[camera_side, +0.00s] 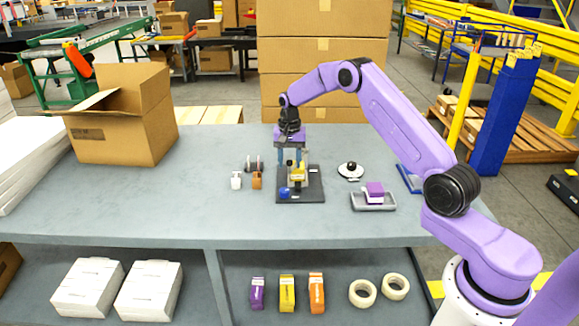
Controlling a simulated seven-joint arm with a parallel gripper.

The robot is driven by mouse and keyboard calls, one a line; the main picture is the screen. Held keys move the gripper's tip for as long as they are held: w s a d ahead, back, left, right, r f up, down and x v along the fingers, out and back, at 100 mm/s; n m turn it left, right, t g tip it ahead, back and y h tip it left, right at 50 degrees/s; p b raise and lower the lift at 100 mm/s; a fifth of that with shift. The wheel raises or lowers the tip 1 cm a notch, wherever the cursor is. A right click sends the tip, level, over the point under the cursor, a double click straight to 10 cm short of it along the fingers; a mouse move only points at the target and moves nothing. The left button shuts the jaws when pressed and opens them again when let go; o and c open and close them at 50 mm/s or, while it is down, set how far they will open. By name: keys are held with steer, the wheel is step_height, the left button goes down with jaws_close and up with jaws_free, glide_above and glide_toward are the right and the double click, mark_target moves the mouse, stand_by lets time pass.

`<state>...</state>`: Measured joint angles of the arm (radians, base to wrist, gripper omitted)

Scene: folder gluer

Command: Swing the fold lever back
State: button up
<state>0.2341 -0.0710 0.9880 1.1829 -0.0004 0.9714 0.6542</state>
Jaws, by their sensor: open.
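The folder gluer, a small device on a dark base plate (313,190), stands near the middle of the grey table. A yellow part (297,174) rises from the plate. A blue round knob (285,192) shows at the plate's front left; I cannot tell for sure whether it is the end of the fold lever. My gripper (291,164) points down over the back of the plate, its blue fingers apart on either side, just above the yellow part. I cannot tell whether they touch it. The gripper hides the back of the device.
A grey tray (386,207) with a purple block (375,188) lies to the right, near a white disc with a black knob (350,171). Small white (236,181) and orange (257,181) items stand left of the plate. An open cardboard box (122,140) is far left. The front table strip is clear.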

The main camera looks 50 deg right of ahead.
steer(key=shift+f, duration=1.25)
jaws_close()
steer(key=shift+d, duration=0.1)
